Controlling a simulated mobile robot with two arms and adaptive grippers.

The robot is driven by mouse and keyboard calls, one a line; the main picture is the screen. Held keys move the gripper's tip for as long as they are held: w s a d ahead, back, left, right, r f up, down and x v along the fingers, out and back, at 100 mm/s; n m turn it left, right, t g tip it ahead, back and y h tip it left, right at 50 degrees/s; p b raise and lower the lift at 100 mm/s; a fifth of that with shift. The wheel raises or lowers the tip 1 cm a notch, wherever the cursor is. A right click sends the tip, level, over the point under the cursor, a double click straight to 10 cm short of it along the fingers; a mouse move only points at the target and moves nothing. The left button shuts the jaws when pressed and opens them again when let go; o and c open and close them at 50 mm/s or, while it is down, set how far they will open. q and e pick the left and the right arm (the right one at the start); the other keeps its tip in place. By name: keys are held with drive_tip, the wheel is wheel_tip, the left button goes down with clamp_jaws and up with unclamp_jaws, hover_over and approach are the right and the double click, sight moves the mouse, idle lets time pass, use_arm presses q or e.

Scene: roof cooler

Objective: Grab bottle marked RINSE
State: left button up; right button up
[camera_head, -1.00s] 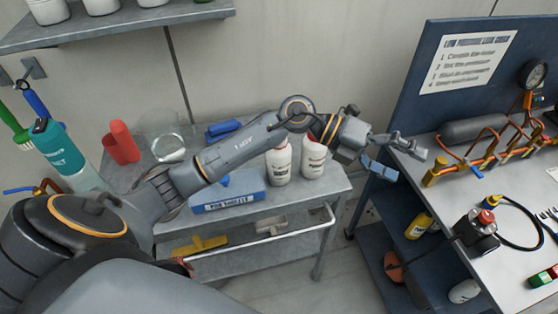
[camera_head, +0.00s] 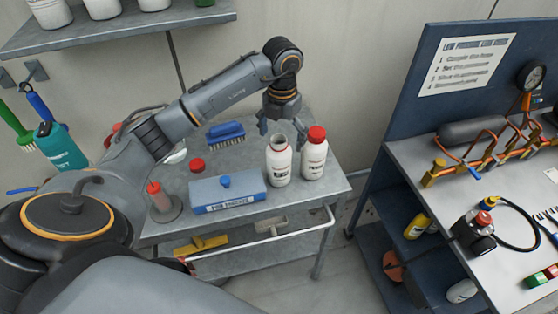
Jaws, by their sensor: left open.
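Two white bottles stand upright side by side on the grey cart. The left bottle (camera_head: 279,166) has an open mouth with no cap. The right bottle (camera_head: 314,158) has a red cap. Both carry dark print too small to read, so I cannot tell which is marked RINSE. My right gripper is not in view.
The cart (camera_head: 334,184) also holds a blue box (camera_head: 230,196), a blue brush (camera_head: 226,133), a loose red cap (camera_head: 197,166) and a red-tipped squeeze bottle (camera_head: 158,195). A shelf (camera_head: 135,24) hangs above left. A workbench (camera_head: 420,165) with piping stands right.

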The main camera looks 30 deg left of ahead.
sight(279, 157)
use_arm(q)
drive_tip(key=f+p, duration=0.1)
drive_tip(key=f, duration=0.1)
drive_tip(key=f+p, duration=0.1)
drive_tip(key=f, duration=0.1)
drive_tip(key=f+p, duration=0.1)
drive_tip(key=f, duration=0.1)
drive_tip(key=shift+s+a+f, duration=0.1)
drive_tip(key=shift+a+f, duration=0.2)
drive_tip(key=shift+f, duration=0.7)
drive_tip(key=c, duration=1.2)
